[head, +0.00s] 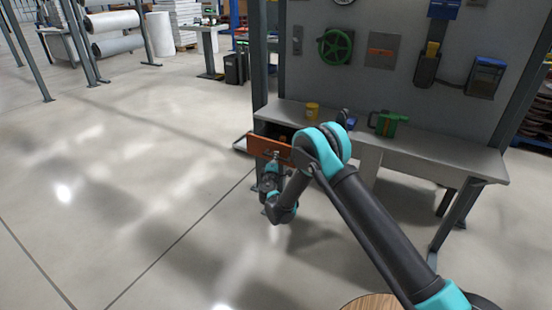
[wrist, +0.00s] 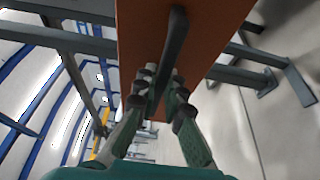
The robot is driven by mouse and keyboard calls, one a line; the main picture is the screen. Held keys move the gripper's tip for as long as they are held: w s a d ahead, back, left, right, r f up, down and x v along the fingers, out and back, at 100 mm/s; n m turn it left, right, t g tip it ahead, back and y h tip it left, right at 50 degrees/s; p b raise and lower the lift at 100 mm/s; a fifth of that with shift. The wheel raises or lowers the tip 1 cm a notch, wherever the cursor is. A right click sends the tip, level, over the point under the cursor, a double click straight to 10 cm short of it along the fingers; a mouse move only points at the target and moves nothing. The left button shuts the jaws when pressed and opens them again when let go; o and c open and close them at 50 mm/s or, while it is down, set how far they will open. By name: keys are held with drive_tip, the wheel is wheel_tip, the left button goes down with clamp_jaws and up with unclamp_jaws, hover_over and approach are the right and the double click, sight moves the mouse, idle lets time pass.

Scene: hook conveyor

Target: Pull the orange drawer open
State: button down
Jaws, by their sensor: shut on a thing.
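The orange drawer (head: 262,146) is at the left end of the grey workbench (head: 440,163), under its top. Its front stands out from the bench, and a dark gap shows behind it, so it is partly open. In the wrist view the orange front (wrist: 205,45) fills the upper middle, with a dark bar handle (wrist: 175,45) on it. My gripper (wrist: 161,78) has its fingers on both sides of the handle and is shut on it. In the head view my gripper (head: 274,160) is at the drawer front, and my arm hides the drawer's right end.
A green wheel (head: 336,46) is on the panel above. The bench's metal legs stand below. The floor (head: 130,180) to the left is clear.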

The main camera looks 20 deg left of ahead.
drive_tip(key=c, duration=1.6)
unclamp_jaws()
drive_tip(key=v, duration=1.2)
